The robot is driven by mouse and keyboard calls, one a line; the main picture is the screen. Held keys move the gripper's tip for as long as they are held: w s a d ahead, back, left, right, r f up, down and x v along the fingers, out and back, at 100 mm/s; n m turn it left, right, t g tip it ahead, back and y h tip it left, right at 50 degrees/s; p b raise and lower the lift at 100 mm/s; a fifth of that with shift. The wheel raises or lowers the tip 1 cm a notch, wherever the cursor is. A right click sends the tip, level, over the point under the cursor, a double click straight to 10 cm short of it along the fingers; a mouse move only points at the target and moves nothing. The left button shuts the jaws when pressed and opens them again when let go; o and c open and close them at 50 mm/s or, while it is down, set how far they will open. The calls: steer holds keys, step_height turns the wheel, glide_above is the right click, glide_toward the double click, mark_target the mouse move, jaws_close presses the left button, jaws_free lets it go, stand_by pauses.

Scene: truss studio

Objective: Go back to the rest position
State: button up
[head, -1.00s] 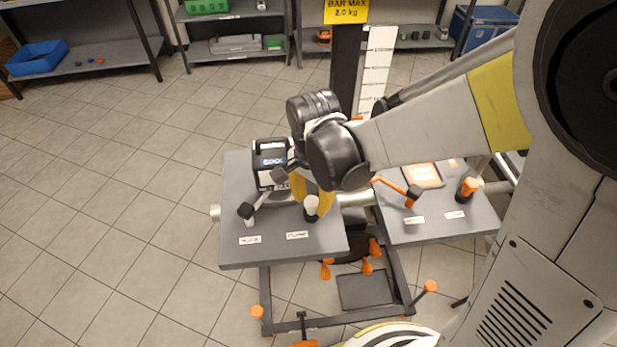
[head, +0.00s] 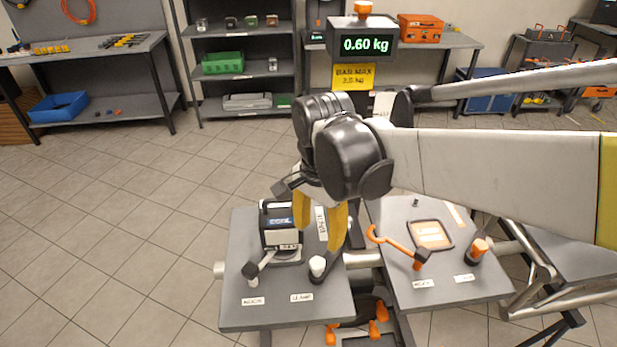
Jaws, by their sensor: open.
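My gripper (head: 320,226) has yellow fingers that point down, spread apart, with nothing seen between them. It hangs above the right part of the left grey table plate (head: 235,308). A black and grey boxed device (head: 279,226) stands on that plate, just left of the fingers. A white-topped black knob (head: 318,267) is below the fingertips in the picture. The gripper's wrist hides part of the post behind it.
The right grey plate (head: 440,297) carries an orange-handled lever (head: 395,243), an orange-framed pad (head: 430,235) and an orange-topped knob (head: 477,250). Shelves line the back. Open floor (head: 120,240) lies to the left.

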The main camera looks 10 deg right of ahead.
steer(key=shift+r, duration=0.5)
steer(key=s+d+n+t, duration=0.3)
steer(key=d+n, duration=0.1)
steer(key=d, duration=0.2)
steer(key=s+d+r+n+t+b, duration=0.1)
steer(key=s+d+n+t, duration=0.2)
steer(key=d+n+t, duration=0.1)
steer(key=shift+s+d+n, duration=0.2)
steer(key=shift+d+n, duration=0.4)
steer(key=shift+d, duration=0.65)
steer(key=shift+c, duration=0.4)
